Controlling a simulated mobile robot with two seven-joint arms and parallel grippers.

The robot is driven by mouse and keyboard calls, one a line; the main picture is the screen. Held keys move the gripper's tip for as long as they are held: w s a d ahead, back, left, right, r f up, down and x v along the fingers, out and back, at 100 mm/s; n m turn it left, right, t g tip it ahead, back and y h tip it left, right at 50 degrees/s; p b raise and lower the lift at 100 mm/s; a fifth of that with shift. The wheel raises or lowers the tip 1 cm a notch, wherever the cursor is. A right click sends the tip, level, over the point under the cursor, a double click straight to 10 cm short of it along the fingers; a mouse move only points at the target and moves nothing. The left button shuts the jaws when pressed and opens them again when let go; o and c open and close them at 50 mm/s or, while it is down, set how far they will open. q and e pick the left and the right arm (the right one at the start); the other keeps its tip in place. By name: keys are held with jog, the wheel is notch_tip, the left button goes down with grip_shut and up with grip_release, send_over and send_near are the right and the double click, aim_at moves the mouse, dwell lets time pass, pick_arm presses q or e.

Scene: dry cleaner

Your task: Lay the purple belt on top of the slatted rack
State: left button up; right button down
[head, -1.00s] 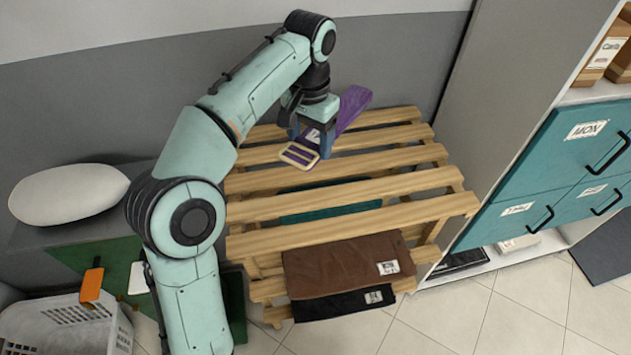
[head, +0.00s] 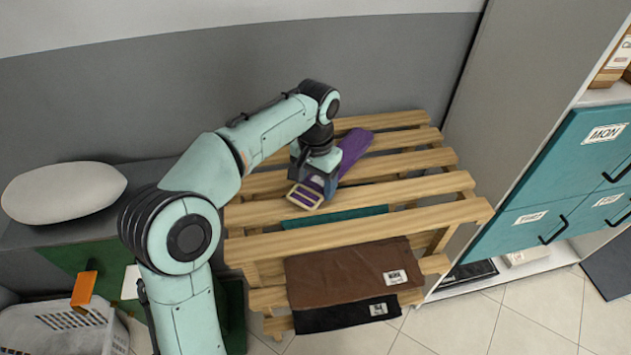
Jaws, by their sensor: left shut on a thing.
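The purple belt (head: 354,148) has a pale buckle (head: 305,196) at its near end. My left gripper (head: 314,185) is shut on the belt close to the buckle, low over the upper slats. The belt runs back and to the right from the gripper. The slatted rack (head: 440,184) is light wood, and its top slats are bare around the belt. I cannot tell whether the belt touches the slats. My right gripper is out of view.
A brown folded cloth (head: 345,272) and a black one (head: 345,314) lie on the rack's lower level, with a teal cloth (head: 335,217) under the slats. Teal drawers (head: 565,180) stand right. A white cushion (head: 64,191) and basket (head: 55,328) are left.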

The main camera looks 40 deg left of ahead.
pick_arm(q)
jog(key=shift+f, duration=0.15)
jog(key=o, duration=1.1)
notch_tip(320, 180, up, 12)
jog(key=p, duration=0.3)
jog(key=shift+p, duration=0.35)
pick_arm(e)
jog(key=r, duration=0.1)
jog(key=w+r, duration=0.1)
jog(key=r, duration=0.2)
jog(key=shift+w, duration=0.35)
